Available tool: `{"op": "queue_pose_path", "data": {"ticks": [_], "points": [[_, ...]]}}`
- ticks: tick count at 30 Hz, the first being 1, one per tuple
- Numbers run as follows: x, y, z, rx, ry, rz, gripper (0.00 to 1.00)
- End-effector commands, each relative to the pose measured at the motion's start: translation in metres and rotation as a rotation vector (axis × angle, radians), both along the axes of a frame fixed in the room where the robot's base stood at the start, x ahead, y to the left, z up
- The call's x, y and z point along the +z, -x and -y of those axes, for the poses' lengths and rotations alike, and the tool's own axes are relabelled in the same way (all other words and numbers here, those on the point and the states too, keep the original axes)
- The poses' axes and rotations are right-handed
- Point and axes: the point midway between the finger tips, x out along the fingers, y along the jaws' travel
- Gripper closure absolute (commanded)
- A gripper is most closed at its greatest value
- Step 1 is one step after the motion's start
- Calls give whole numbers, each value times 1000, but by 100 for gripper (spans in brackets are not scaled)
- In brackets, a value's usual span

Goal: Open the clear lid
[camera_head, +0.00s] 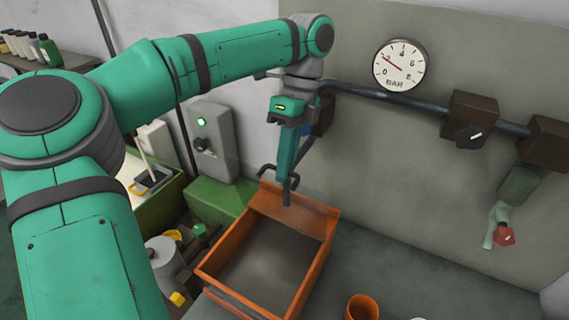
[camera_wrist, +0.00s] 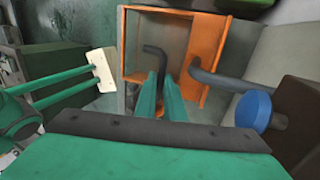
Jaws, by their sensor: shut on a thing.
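An orange-framed box (camera_head: 322,222) stands at the lower centre of the head view, with a dull grey area inside its frame. It also shows in the wrist view (camera_wrist: 213,62). I cannot make out a separate clear lid; the grey area may be a see-through panel or the box's inside. A dark bent rod like a handle (camera_head: 266,170) is at the box's back edge. My gripper (camera_head: 288,183) points down there, its jaws shut on the dark handle (camera_wrist: 156,52), which sticks out beyond the fingertips in the wrist view. The grip itself is partly hidden by the fingers.
A pressure gauge (camera_head: 399,65) and a dark pipe (camera_head: 385,98) are on the wall behind. A grey switch box (camera_head: 212,140) with a green light stands left. A tap with a red handle (camera_head: 504,234) is at right. An orange cup (camera_head: 362,307) stands in front.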

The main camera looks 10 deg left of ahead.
Motion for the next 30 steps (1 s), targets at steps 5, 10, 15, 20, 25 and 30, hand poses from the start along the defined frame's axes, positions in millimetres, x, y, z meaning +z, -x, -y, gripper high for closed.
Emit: {"op": "queue_pose_path", "data": {"ticks": [5, 10, 15, 20, 25, 30], "points": [[1, -8, 5, 4, 13, 30, 100], [2, -8, 5, 2, 13, 30, 72], [1, -7, 5, 2, 12, 28, 72], [1, -6, 4, 1, 11, 25, 72], [1, -6, 4, 2, 10, 23, 72], [1, -6, 4, 0, 10, 22, 72]]}}
